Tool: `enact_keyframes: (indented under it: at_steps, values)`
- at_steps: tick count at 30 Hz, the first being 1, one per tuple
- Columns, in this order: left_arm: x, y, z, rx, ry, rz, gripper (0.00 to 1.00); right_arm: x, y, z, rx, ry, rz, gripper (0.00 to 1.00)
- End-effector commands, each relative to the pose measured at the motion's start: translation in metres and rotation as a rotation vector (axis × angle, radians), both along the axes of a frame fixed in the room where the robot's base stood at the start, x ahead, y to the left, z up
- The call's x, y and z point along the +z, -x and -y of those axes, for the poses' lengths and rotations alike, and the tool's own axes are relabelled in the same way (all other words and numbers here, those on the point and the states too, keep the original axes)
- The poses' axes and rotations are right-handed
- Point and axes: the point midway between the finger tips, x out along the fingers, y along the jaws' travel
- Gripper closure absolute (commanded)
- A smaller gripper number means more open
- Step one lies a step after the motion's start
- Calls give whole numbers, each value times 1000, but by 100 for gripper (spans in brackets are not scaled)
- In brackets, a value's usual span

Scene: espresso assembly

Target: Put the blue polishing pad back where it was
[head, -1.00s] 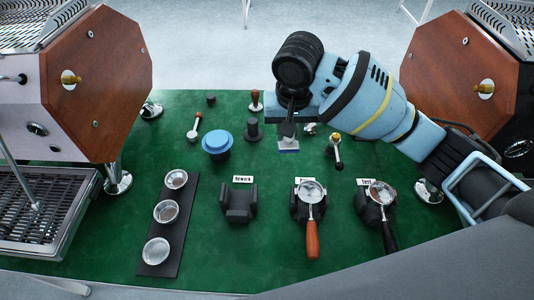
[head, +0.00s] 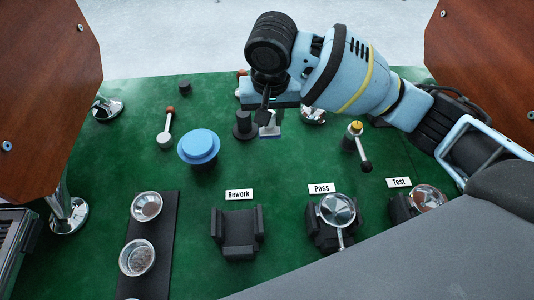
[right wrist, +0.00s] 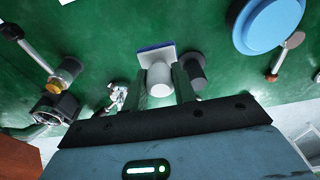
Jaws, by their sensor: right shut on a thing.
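My right gripper (head: 267,112) is shut on the polishing pad (head: 269,131), a small white block with a blue bottom edge. In the right wrist view the pad (right wrist: 154,52) shows a whitish round handle (right wrist: 160,82) between the two fingers. The pad hangs low at the back of the green mat, just right of a black cylinder on a base (head: 243,126). Whether it touches the mat I cannot tell. My left gripper is not in view.
A large blue-topped round tool (head: 199,145) stands front-left of the pad. A lever with a black knob (head: 358,144) stands right. The Rework holder (head: 238,235) is empty; the Pass holder (head: 322,235) bears a portafilter. Baskets stand on a black strip (head: 168,215).

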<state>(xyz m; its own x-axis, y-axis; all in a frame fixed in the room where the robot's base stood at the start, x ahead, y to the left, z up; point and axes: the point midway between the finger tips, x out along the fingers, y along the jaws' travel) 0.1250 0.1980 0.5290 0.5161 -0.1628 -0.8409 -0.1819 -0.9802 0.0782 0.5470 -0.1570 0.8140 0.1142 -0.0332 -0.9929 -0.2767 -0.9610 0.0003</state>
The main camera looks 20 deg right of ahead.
Motion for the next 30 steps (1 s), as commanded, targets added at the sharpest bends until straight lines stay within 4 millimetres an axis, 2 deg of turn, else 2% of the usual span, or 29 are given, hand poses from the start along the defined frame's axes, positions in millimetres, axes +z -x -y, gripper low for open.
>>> enact_keyframes:
  at_steps: [2, 9, 12, 20, 27, 30]
  values:
    - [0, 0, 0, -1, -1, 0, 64, -2, 0, 0, 0, 1, 0, 95]
    - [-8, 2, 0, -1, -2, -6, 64, -39, 0, 1, -2, 2, -2, 95]
    - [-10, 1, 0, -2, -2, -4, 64, -48, 0, 1, -1, 2, -1, 95]
    - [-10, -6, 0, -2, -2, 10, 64, -56, 0, 1, -1, 2, -1, 95]
    - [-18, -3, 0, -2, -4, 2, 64, -92, 0, 1, 0, 2, -1, 95]
    - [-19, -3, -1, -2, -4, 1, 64, -99, 0, 1, -1, 1, 1, 95]
